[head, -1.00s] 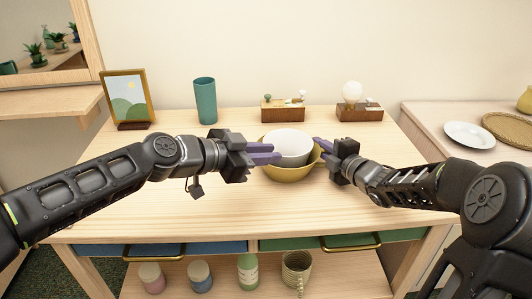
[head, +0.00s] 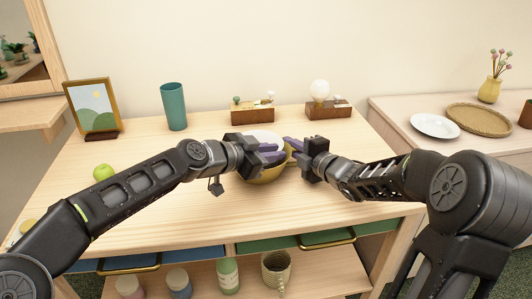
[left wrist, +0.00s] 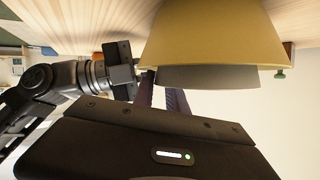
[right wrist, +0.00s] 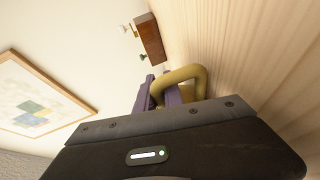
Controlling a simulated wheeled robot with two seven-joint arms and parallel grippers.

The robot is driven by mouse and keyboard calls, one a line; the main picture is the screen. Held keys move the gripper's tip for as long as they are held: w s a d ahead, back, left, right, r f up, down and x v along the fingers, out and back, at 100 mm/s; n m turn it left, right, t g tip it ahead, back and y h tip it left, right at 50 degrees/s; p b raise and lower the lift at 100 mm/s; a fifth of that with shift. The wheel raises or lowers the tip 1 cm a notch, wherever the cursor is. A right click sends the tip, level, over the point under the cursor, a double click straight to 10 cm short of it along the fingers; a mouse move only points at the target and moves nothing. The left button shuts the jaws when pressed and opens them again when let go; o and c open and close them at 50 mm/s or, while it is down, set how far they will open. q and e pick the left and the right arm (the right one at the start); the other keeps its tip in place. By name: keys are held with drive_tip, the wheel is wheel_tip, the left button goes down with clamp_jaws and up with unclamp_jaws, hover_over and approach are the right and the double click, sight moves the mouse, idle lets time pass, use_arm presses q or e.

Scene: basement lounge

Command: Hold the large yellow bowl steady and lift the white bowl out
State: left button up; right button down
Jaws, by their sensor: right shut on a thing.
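The large yellow bowl (head: 264,177) stands on the wooden table and shows large in the left wrist view (left wrist: 215,35). The white bowl (head: 262,135) sits inside it, its rim above the yellow one. In the left wrist view the white bowl (left wrist: 210,77) shows as a grey band. My left gripper (head: 276,154) is open at the bowls, its purple fingers apart in front of the white bowl; their tips are partly hidden. My right gripper (head: 289,146) is shut on the yellow bowl's right side; the right wrist view shows a yellow loop-like handle (right wrist: 188,75) between its fingers.
Behind the bowls stand a teal cup (head: 173,106), a picture frame (head: 92,107) and two wooden blocks with ornaments (head: 252,115) (head: 328,111). A side table at right holds a white plate (head: 435,125) and woven tray (head: 480,119).

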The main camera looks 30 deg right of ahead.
use_arm(q)
drive_tip(key=shift+c, duration=0.4)
use_arm(e)
drive_tip(key=shift+f, duration=0.15)
use_arm(q)
clamp_jaws()
wheel_tip(320, 180, up, 11)
idle(1.5)
use_arm(e)
drive_tip(key=c, duration=1.4)
unclamp_jaws()
drive_tip(key=s, duration=0.4)
drive_tip(key=s+r, duration=0.1)
drive_tip(key=s, duration=0.3)
drive_tip(key=s+d+r, duration=0.1)
drive_tip(key=s, duration=0.2)
drive_tip(key=shift+s, duration=0.4)
